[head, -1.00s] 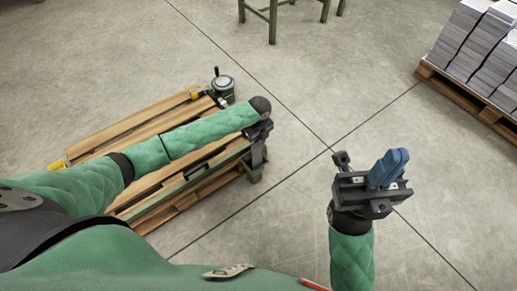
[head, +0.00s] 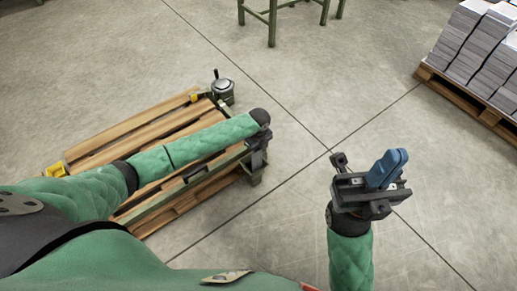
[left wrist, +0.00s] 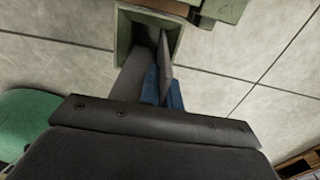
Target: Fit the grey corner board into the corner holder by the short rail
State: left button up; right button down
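The grey corner board (left wrist: 165,62) shows as a thin plate in the left wrist view, between the blue fingers of my left gripper (left wrist: 164,92). Its far end overlaps the green square-framed opening (left wrist: 124,38), which looks like the corner holder; I cannot tell how deep it sits. In the head view my left gripper (head: 257,155) is at the right end of the slatted bench, its fingers and the board hidden by my wrist. My right gripper (head: 397,157) is raised over bare floor at the right, its blue fingers together with nothing visible between them.
The wooden-slatted bench (head: 130,143) has a green frame and a dark bar near its front edge. A round metal device (head: 222,88) stands at its far corner. A pallet (head: 470,103) with paper stacks is at upper right. The floor between is clear.

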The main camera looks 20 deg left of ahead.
pick_arm(q)
jog(key=o, duration=0.4)
jog(key=shift+o, duration=0.2)
